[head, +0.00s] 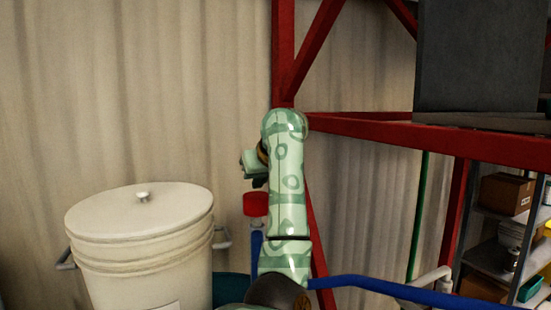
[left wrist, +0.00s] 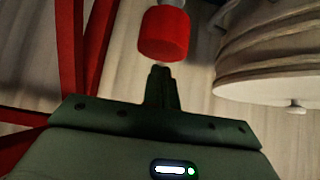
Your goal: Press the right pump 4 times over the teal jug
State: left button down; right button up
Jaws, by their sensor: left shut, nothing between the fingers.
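A pump with a red head (head: 255,204) on a blue body (head: 257,246) stands right of the white bucket in the head view. Only this pump shows. The red head is also in the left wrist view (left wrist: 164,34), just beyond the fingertips. My left gripper (head: 257,181) is above the red head in the head view. Its fingers are shut and empty in the left wrist view (left wrist: 160,72), pointing at the head with a small apparent gap. A teal surface (head: 231,287), probably the jug, shows low behind my arm, mostly hidden. My right gripper is out of view.
A lidded white bucket (head: 141,245) stands close on the left. A red steel frame (head: 284,55) rises behind my arm, with a dark panel (head: 483,55) at right. A blue pipe (head: 375,290) runs low to the right. Shelves with boxes (head: 507,193) stand far right.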

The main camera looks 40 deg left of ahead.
pick_arm(q)
jog(key=v, duration=0.8)
jog(key=shift+s+d+r, duration=0.2)
jog(key=shift+s+r, duration=0.05)
jog(key=shift+s, duration=0.15)
jog(key=shift+w, duration=0.1)
